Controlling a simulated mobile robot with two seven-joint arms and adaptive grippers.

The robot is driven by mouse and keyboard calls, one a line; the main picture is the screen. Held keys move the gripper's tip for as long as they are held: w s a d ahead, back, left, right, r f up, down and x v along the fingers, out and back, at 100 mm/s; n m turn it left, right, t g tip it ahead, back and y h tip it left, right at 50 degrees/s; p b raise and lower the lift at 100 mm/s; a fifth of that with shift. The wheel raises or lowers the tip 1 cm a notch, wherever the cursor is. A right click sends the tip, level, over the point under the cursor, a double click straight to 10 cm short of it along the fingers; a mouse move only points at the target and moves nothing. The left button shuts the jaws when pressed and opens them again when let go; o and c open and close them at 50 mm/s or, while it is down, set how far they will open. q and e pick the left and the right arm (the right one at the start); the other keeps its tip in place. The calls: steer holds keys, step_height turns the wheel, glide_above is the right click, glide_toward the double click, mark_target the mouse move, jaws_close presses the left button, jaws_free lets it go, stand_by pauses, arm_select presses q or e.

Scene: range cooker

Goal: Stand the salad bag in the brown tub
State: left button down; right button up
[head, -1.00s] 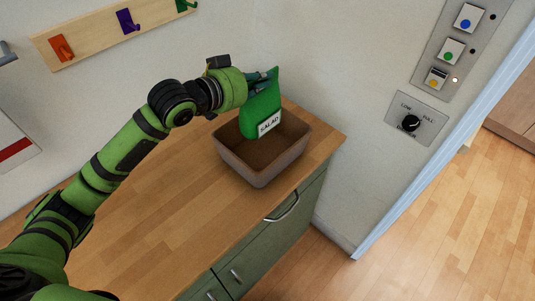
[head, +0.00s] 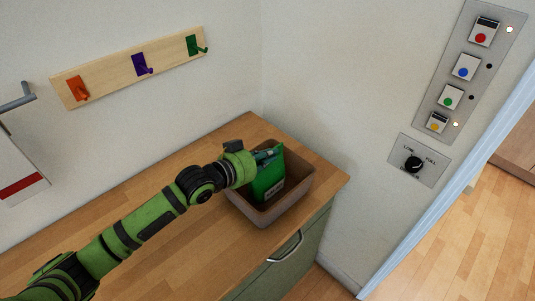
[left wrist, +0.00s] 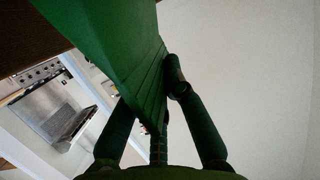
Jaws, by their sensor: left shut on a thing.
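The green salad bag (head: 268,181) is upright inside the brown tub (head: 293,204), its lower part and part of its label behind the tub's near rim. I cannot tell whether its bottom touches the tub floor. In the left wrist view the green bag (left wrist: 115,45) runs between the two fingers of the left gripper (left wrist: 165,100). My right gripper is not in view.
The tub stands on the wooden counter (head: 185,240) near its right end, close to the wall corner. A hook rail (head: 118,73) hangs on the back wall. A switch panel (head: 462,75) and a dial plate (head: 420,158) are on the right wall. The counter's left part is clear.

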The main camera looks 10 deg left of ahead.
arm_select(q)
steer(key=shift+s+d+f+b, duration=0.1)
steer(key=shift+s+f+b, duration=0.2)
steer(key=shift+f, duration=0.3)
steer(key=c, duration=1.3)
jaws_free()
steer(key=shift+f, duration=0.25)
steer(key=shift+r+p, duration=0.3)
steer(key=shift+r, duration=0.2)
steer(key=shift+s+a, duration=0.1)
steer(key=shift+a, duration=0.15)
steer(key=v, duration=0.3)
steer(key=b+v, duration=0.1)
steer(key=v, duration=0.2)
steer(key=b+v, duration=0.1)
steer(key=v, duration=0.3)
steer(key=shift+r, duration=0.3)
steer(key=shift+s+a+r+b, duration=0.3)
steer(key=shift+s+a+r, duration=0.05)
steer(key=shift+s+r, duration=0.1)
